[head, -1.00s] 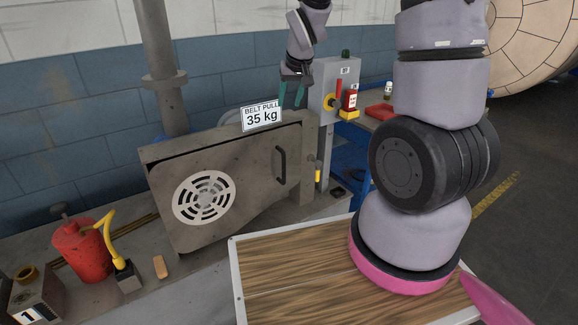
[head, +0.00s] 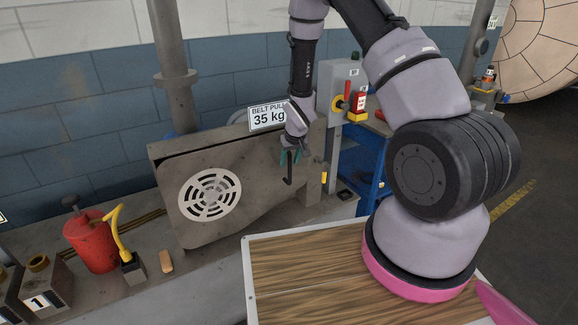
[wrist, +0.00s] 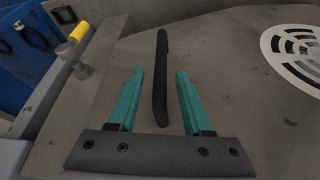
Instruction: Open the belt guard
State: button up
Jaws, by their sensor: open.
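The belt guard (head: 247,170) is a grey-brown metal cover with a round white vent (head: 209,194) and a dark vertical handle (head: 289,170) near its right side. It appears closed, with a dark gap along its top edge. My gripper (head: 290,156) is at the handle, partly covering its upper end. In the wrist view the teal fingers of my gripper (wrist: 158,92) are open, one on each side of the black handle (wrist: 160,80), with clear space between each finger and it. I cannot tell how deep the fingers reach. The guard's face (wrist: 225,95) fills most of that view.
A yellow-tipped latch or knob (wrist: 78,35) is beside the guard's edge; its yellow part shows in the head view (head: 324,172). A "BELT PULL 35 kg" sign (head: 268,116) stands above. A red can (head: 92,240) and a wood-topped table (head: 300,275) are in front.

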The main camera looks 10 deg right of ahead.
jog(key=shift+x, duration=1.7)
grip_shut()
